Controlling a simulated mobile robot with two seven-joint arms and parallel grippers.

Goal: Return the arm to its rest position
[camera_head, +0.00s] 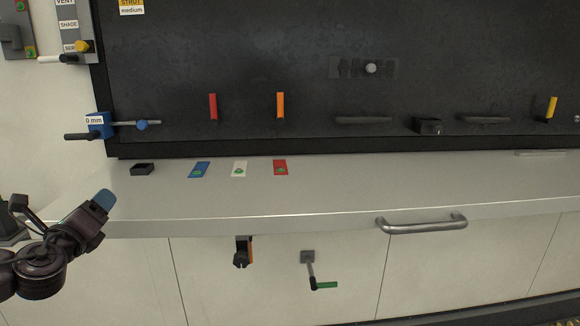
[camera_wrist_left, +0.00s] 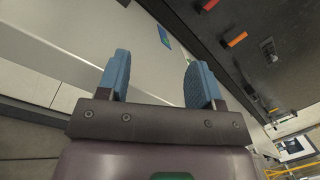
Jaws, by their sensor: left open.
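My left gripper (camera_head: 104,199) is at the lower left in the head view, in front of the counter's left end. In the left wrist view its two blue fingers (camera_wrist_left: 158,80) stand wide apart with nothing between them. It touches no object that I can see. My left arm comes in from the left edge, partly out of frame. My right gripper is in neither view.
The grey counter (camera_head: 340,195) carries a small black box (camera_head: 143,169) and blue (camera_head: 199,169), white (camera_head: 239,169) and red (camera_head: 281,167) cards. A bar handle (camera_head: 422,223) and a green-tipped crank (camera_head: 322,285) stick out in front. A dark panel (camera_head: 300,50) stands behind.

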